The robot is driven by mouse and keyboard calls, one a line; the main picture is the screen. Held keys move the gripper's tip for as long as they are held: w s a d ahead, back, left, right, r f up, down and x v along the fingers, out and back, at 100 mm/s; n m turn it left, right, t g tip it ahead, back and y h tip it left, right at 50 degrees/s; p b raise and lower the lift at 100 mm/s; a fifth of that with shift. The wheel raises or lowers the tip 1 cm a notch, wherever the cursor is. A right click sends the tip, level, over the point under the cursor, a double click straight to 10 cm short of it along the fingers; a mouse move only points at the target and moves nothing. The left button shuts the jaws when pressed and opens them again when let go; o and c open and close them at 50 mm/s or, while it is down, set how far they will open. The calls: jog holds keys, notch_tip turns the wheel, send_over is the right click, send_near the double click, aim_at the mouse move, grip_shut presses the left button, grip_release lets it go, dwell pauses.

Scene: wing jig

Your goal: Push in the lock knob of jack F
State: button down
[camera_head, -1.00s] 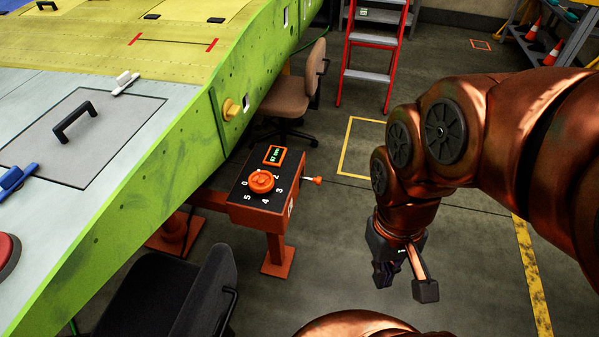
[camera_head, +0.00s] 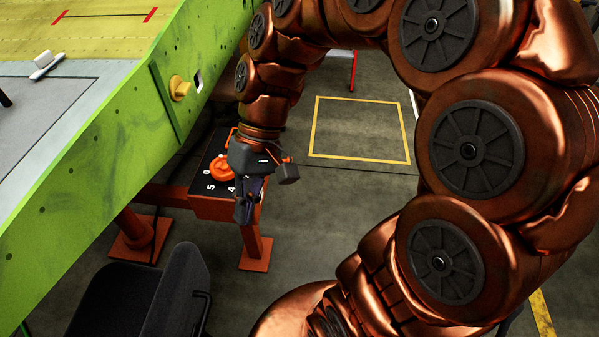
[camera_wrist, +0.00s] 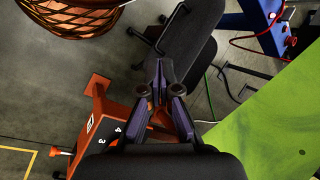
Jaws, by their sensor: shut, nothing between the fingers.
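The orange box of the jack (camera_head: 212,207) stands beside the green wing edge, with an orange dial (camera_head: 221,168) and white numbers on its black top. My gripper (camera_head: 245,213) is shut and empty in front of the box, at its right end, and covers part of it. In the wrist view the fingers of my gripper (camera_wrist: 160,72) meet at the tips, and the box (camera_wrist: 88,132) shows at lower left with a small white label. The orange lock knob (camera_wrist: 58,153) sticks out from the box at the left, apart from the fingers. In the head view my wrist hides the knob.
The green wing edge (camera_head: 75,165) runs close along the left of the box. A black chair (camera_head: 150,290) stands in front of the box, and it shows beyond the fingers in the wrist view (camera_wrist: 190,40). The floor inside the yellow outline (camera_head: 360,130) is clear.

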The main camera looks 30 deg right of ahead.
jog(key=w+d+f+m+t+y+b, duration=0.15)
jog(key=w+d+f+y+b, duration=0.25)
jog(key=w+d+f+b, duration=0.4)
jog(key=w+d+f+m+t+y+b, duration=0.1)
jog(key=w+d+f+t+y+b, duration=0.35)
jog(key=w, duration=0.65)
jog(key=d+f+m+t+b, duration=0.35)
jog(key=d+f+b, duration=0.35)
jog(key=d+f, duration=0.5)
jog(key=d+f+m+t+b, duration=0.2)
jog(key=d+f+t+b, duration=0.55)
jog(key=d, duration=0.85)
jog(key=w+a+f+g+b, duration=0.1)
jog(key=w+a+g+b, duration=0.1)
jog(key=w+a, duration=0.6)
jog(key=shift+w+a+b, duration=0.4)
jog(key=shift+a+b, duration=0.15)
jog(key=shift+a, duration=0.6)
